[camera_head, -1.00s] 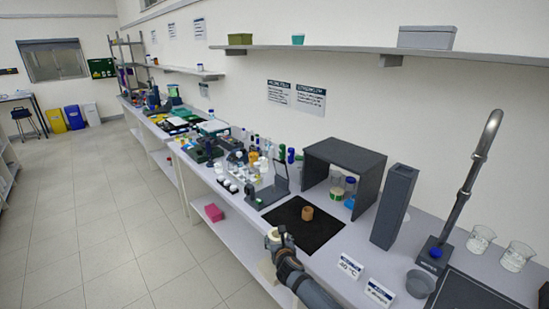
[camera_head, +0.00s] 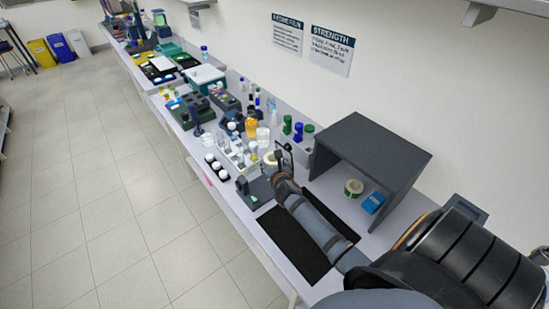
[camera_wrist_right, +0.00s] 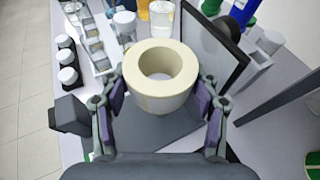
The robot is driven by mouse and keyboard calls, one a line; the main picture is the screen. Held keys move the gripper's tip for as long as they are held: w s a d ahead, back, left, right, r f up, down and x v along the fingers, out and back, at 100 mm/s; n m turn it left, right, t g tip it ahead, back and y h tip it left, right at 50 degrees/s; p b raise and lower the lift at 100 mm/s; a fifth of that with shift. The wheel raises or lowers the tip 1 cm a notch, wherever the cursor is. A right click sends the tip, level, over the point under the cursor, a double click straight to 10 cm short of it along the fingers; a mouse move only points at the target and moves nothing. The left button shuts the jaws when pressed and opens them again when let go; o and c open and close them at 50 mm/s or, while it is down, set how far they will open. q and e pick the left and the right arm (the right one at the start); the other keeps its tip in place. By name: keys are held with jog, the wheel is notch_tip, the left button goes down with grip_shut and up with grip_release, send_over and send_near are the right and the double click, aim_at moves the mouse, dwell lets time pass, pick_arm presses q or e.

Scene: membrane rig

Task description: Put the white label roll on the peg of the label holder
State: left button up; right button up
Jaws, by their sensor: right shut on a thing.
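The white label roll (camera_wrist_right: 160,88) is a thick cream ring, its hole facing up toward the right wrist camera. My right gripper (camera_wrist_right: 166,98) is shut on it, with purple pads at its left and right sides. In the head view the roll (camera_head: 270,158) shows at the tip of my right gripper (camera_head: 273,168). What looks like the label holder has a dark base (camera_head: 258,194) and an upright dark panel (camera_wrist_right: 215,45). The roll is over this base, beside the panel. I cannot make out the peg. My left gripper is not in view.
White-capped jars (camera_head: 216,167) stand left of the holder. Bottles (camera_head: 298,131) stand behind it. A dark open-fronted box (camera_head: 372,145) stands to the right, with a green-and-white roll (camera_head: 353,187) and a blue box (camera_head: 373,202) inside. My arm crosses the black mat (camera_head: 285,235).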

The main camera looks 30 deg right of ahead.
jog(key=shift+s+f, duration=0.1)
jog(key=shift+f, duration=0.05)
jog(key=shift+d+f+b, duration=0.15)
jog(key=shift+f+b, duration=0.2)
jog(key=shift+b, duration=0.05)
jog(key=f+b, duration=0.2)
jog(key=shift+w+d+f+b, duration=0.1)
jog(key=shift+w+f+b, duration=0.2)
jog(key=shift+b, duration=0.05)
jog(key=shift+f+b, duration=0.2)
jog(key=shift+b, duration=0.15)
jog(key=shift+f+b, duration=0.55)
jog(key=shift+b, duration=0.15)
jog(key=shift+f, duration=0.65)
jog(key=shift+f+b, duration=1)
jog(key=shift+f, duration=0.2)
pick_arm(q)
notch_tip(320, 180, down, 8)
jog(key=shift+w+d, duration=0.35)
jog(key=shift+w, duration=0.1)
pick_arm(e)
jog(key=shift+f, duration=0.25)
jog(key=shift+f, duration=0.25)
